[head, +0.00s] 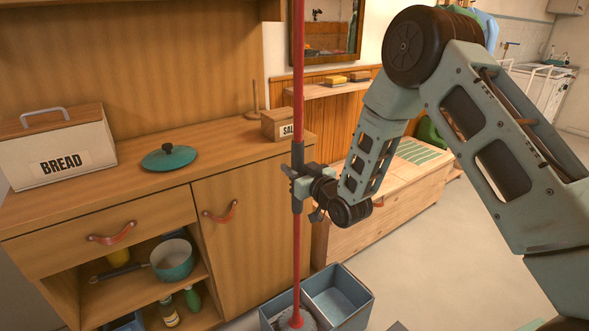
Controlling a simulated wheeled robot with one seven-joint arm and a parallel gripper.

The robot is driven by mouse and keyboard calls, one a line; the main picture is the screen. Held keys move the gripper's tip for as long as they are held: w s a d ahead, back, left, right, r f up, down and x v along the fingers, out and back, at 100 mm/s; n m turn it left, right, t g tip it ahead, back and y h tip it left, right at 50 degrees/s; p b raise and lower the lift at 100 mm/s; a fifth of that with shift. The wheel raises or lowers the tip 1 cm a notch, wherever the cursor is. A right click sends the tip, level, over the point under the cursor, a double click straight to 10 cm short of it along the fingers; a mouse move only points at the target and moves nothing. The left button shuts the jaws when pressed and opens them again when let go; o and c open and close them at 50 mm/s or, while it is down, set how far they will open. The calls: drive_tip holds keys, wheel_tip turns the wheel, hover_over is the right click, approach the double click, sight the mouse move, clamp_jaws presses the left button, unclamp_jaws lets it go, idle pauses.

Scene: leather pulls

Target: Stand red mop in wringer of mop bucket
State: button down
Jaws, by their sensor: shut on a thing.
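The red mop (298,95) stands upright in the head view, its long red handle running from the top edge down to the mop bucket. My gripper (298,184) is shut on a dark grip section of the handle. The blue-grey mop bucket (352,312) is on the floor at the bottom, with an open box-like compartment at right. The mop's lower end, with a red collar and grey head (308,322), is at the left compartment. The frame edge cuts off the bucket's bottom, so I cannot tell how deep the head sits or whether it touches.
A wooden cabinet (257,235) with leather pulls stands just left of the mop. On its top are a bread box (58,150), a teal lid (169,157) and a salt box (281,124). A wooden bench (400,190) stands behind my gripper. Open floor (460,250) lies right.

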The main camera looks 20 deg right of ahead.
drive_tip(key=shift+f+b, duration=0.65)
drive_tip(key=shift+f, duration=0.15)
unclamp_jaws()
drive_tip(key=shift+r, duration=0.1)
idle(0.7)
drive_tip(key=b+v, duration=0.3)
drive_tip(key=v, duration=1)
idle(0.9)
